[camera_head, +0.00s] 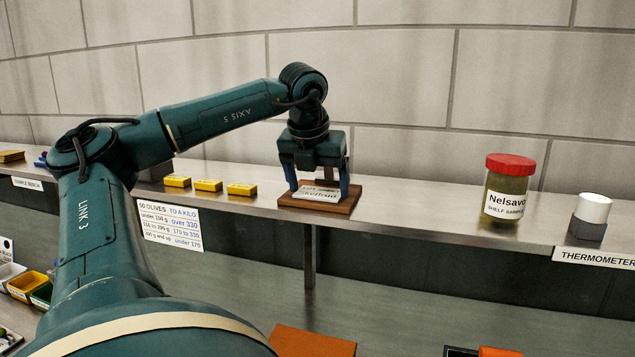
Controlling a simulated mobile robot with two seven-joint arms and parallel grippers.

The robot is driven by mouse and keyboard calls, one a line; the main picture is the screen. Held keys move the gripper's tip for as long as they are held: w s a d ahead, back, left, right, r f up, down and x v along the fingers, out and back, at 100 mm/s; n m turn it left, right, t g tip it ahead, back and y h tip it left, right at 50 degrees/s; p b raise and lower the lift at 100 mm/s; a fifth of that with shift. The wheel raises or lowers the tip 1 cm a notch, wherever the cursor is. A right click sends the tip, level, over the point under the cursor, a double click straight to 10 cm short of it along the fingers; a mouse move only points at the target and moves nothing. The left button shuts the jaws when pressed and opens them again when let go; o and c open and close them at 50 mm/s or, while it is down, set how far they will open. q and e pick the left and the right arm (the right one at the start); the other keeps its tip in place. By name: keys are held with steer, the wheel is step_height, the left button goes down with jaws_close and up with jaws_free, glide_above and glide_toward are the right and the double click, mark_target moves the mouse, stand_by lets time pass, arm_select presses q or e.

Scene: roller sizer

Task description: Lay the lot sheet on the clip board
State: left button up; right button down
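A brown wooden board (345,207), which looks like the clip board, lies flat on the steel shelf near the middle of the head view. A small white sheet with dark print (318,196), which looks like the lot sheet, is at the board's top face. My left gripper (318,191) points down over the board, its two blue fingers wide apart at either side of the sheet. I cannot tell whether the fingers press on the sheet or stand clear of it. The gripper body hides part of the board's back. My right gripper is out of view.
Several yellow blocks (208,185) stand left of the board. A red-lidded jar (507,188) and a white-capped item (590,214) stand to the right. The shelf between board and jar is clear. A printed size card (170,224) hangs at the shelf front. An orange-brown panel (310,342) is below.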

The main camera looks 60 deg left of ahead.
arm_select(q)
steer(key=o, duration=0.3)
steer(key=shift+r+p, duration=0.3)
steer(key=v, duration=1.1)
steer(key=shift+r, duration=0.4)
steer(key=shift+d+f, duration=0.1)
